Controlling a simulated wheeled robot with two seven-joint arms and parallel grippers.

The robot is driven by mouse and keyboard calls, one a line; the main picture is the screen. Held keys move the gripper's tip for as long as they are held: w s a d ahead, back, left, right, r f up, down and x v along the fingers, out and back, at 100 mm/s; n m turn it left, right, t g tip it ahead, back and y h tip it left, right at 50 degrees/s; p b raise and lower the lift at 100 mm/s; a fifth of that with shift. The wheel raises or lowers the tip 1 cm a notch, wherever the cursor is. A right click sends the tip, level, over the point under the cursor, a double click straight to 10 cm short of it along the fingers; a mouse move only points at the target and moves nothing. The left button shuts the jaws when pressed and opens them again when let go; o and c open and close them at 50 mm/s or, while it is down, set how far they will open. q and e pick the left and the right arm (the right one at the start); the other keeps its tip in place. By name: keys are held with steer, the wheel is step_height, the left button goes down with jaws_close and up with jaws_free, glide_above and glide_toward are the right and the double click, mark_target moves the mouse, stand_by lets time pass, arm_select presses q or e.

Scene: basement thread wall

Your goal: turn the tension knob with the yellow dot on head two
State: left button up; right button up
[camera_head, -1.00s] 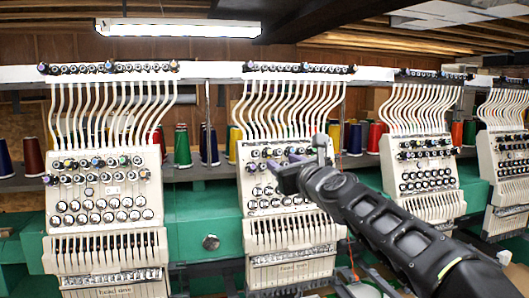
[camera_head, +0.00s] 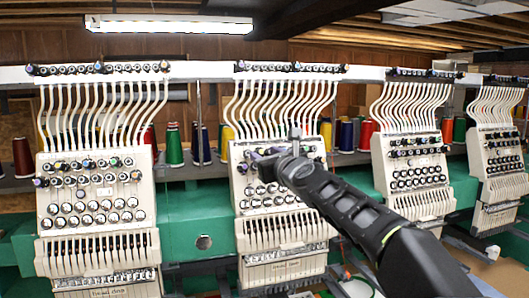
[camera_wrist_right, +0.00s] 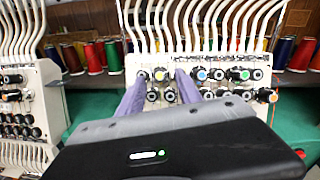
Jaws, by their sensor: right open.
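Head two (camera_head: 283,238) is the second cream machine head from the left, with rows of black-and-silver tension knobs. My right gripper (camera_head: 262,160) is in front of its upper knob rows and hides some knobs. In the right wrist view, the two purple fingers of my right gripper (camera_wrist_right: 160,76) are spread apart, pointing at the top row. A knob with what looks like a yellowish dot (camera_wrist_right: 160,74) shows between the fingertips; its colour is hard to be sure of. I cannot tell whether the fingers touch it. Knobs with blue, green and orange dots sit to its right.
Head one (camera_head: 97,225) stands left of head two, with more heads to the right. White thread tubes (camera_head: 275,108) rise above the knobs. Coloured thread cones (camera_head: 174,146) stand on a shelf behind. A green beam (camera_head: 190,220) runs between the heads.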

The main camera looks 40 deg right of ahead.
steer(key=shift+w+d, duration=0.15)
steer(key=shift+w, duration=0.3)
steer(key=shift+c, duration=0.2)
jaws_close()
